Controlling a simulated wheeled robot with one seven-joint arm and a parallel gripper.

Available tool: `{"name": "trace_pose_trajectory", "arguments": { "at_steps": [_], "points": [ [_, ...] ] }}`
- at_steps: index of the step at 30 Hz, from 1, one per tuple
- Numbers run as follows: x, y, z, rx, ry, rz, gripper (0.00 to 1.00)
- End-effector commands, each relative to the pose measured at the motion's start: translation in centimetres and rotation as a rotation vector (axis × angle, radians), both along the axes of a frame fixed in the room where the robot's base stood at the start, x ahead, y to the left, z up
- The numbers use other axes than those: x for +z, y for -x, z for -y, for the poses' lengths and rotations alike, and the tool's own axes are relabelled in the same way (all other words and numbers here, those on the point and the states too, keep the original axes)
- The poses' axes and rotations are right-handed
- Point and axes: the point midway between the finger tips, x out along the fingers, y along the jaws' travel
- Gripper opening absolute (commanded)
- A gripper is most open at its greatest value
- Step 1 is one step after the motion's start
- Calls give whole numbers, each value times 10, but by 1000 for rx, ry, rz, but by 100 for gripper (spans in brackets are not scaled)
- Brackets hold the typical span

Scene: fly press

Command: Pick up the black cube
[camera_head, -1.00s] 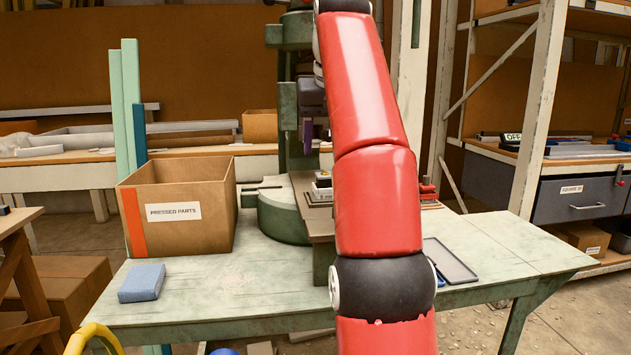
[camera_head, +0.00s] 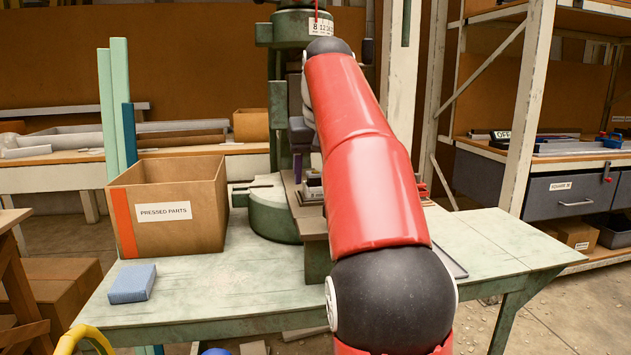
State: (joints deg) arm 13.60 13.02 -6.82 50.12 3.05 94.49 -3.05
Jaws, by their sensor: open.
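I cannot make out the black cube for certain in the head view; my red arm covers much of the press's work area. My gripper (camera_head: 297,163) shows only in part, as a narrow purple piece below a dark grey wrist left of my arm. It is open and points down over the press table (camera_head: 289,193). Small dark and pale items (camera_head: 313,186) lie on that table just below and right of the gripper, partly hidden by my arm. I cannot tell whether one of them is the cube.
The green press (camera_head: 275,215) stands on a pale green bench (camera_head: 200,290). An open cardboard box labelled PRESSED PARTS (camera_head: 190,230) and a blue block (camera_head: 132,283) are to its left. A tray (camera_head: 452,262) lies partly behind my arm. The bench's right end is clear.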

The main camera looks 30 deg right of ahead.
Motion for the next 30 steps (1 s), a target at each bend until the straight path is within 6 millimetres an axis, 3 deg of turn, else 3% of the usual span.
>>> {"name": "trace_pose_trajectory", "arguments": {
  "at_steps": [7, 18, 20, 30],
  "points": [
    [-1, -1, 0, 0, 0, 1, 56],
    [-1, -1, 0, 0, 0, 0, 8],
    [-1, 0, 0, 0, 0, 1, 4],
    [3, 4, -1, 0, 1, 2, 3]
  ]
}}
